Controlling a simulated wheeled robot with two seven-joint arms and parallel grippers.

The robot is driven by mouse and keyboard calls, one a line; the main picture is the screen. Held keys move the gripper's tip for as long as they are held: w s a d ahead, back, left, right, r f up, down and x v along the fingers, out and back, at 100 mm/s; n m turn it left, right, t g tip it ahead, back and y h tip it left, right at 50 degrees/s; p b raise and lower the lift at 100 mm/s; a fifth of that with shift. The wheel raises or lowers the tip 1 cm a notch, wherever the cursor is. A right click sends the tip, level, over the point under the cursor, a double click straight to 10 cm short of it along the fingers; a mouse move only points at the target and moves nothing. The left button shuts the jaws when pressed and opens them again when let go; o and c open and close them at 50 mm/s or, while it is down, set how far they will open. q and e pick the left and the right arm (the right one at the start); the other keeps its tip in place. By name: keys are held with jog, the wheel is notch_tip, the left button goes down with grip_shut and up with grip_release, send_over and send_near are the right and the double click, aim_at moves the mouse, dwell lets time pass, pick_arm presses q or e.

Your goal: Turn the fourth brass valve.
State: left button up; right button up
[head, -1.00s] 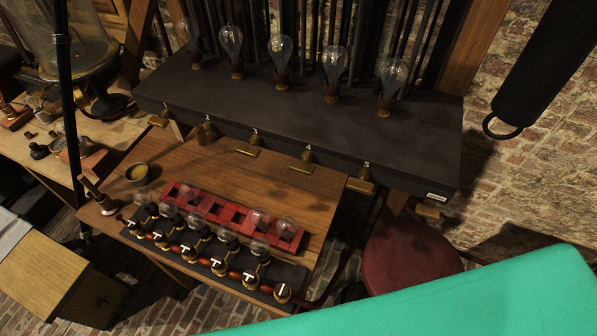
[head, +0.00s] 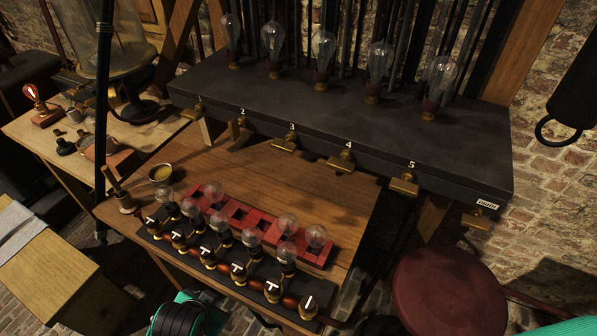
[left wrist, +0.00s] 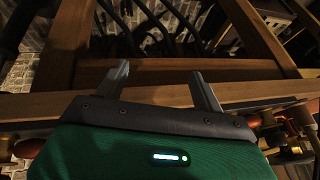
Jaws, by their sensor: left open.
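The fourth brass valve (head: 341,163) is a small brass handle on the front face of the black shelf (head: 330,115), just under the white number 4. Similar brass valves sit beside it, under 3 (head: 286,143) and under 5 (head: 404,185). No gripper is near them in the head view. My left gripper (left wrist: 162,86) shows in the left wrist view with its two fingers apart and nothing between them. Wooden beams lie beyond the fingers; no numbered valve can be made out there. My right gripper is not in view.
Glass bulbs (head: 380,62) stand along the shelf top. Below it, a wooden table (head: 300,195) holds a red rack (head: 245,220) with bulbs and a row of switches. A red stool (head: 450,290) stands at the lower right. Part of the tabletop beneath the valves is bare.

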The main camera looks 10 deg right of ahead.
pick_arm(q)
notch_tip(320, 180, up, 6)
jog(key=s+f+b, duration=0.1)
jog(key=m+t+h, duration=0.9)
jog(key=m, duration=2.7)
send_near(339, 168)
jog(key=p+x, duration=0.2)
jog(key=x, duration=0.8)
jog(key=shift+w+d, duration=0.3)
jog(key=shift+w, duration=0.2)
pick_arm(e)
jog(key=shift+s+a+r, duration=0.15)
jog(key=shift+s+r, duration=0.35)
